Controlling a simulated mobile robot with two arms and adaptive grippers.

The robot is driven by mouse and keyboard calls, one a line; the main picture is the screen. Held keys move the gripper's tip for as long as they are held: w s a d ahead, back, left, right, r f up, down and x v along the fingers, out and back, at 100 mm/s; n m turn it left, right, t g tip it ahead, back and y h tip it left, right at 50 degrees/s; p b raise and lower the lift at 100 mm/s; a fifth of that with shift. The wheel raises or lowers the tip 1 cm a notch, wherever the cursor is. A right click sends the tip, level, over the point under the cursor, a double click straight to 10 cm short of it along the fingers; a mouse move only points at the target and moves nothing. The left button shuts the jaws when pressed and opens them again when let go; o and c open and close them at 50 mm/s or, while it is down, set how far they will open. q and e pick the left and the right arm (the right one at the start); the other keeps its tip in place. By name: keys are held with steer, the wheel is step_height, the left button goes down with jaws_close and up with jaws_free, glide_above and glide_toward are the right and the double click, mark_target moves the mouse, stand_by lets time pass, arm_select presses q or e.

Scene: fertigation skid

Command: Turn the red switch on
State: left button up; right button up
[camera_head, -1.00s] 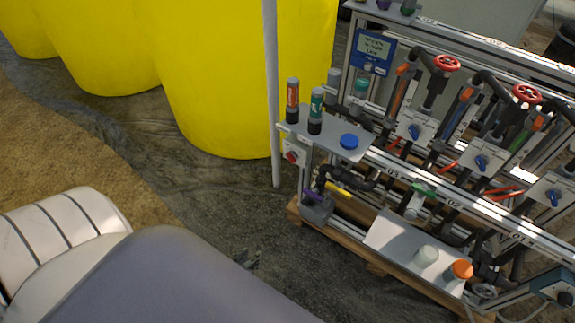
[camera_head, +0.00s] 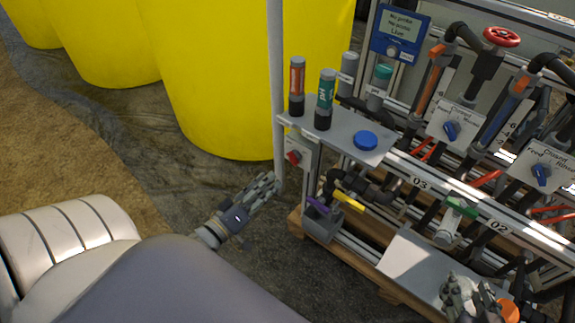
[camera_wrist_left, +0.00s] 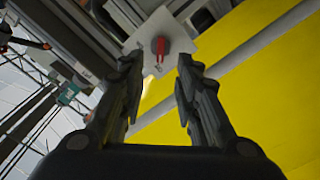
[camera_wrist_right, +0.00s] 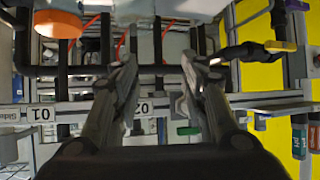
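The red switch (camera_head: 293,157) is a small red knob on a white plate at the left end of the skid, below the shelf. In the left wrist view the red switch (camera_wrist_left: 160,46) lies ahead, between and beyond my fingertips. My left gripper (camera_head: 272,184) is just left of and below the switch, apart from it. In its wrist view the fingers (camera_wrist_left: 158,75) are spread with nothing between them. My right gripper (camera_head: 462,290) is at the lower right, near the orange cap (camera_head: 508,311). Its fingers (camera_wrist_right: 157,68) are apart and empty.
The shelf (camera_head: 340,135) above the switch carries a red-labelled and a green-labelled probe (camera_head: 325,98) and a blue cap (camera_head: 365,140). A pale upright pole (camera_head: 277,90) stands close to the left gripper. Yellow tanks (camera_head: 215,80) stand behind. Purple and yellow handles (camera_head: 347,201) are below the switch.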

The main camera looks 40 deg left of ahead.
mark_target(291, 161)
arm_select(q)
steer(key=w, duration=0.2)
steer(key=w+b, duration=0.1)
steer(key=w, duration=0.2)
steer(key=w+b, duration=0.1)
steer(key=w, duration=0.2)
steer(key=shift+d+f, duration=0.1)
steer(key=shift+d, duration=0.2)
steer(key=shift+w, duration=0.55)
arm_select(e)
steer(key=w+a+r+t+y, duration=0.1)
steer(key=w+r+t, duration=0.3)
steer(key=r, duration=0.5)
steer(key=shift+w+a+r+t+y, duration=0.2)
steer(key=shift+a+r+t+y, duration=0.2)
steer(key=shift+a+t, duration=0.5)
steer(key=shift+d, duration=0.1)
arm_select(q)
jaws_close()
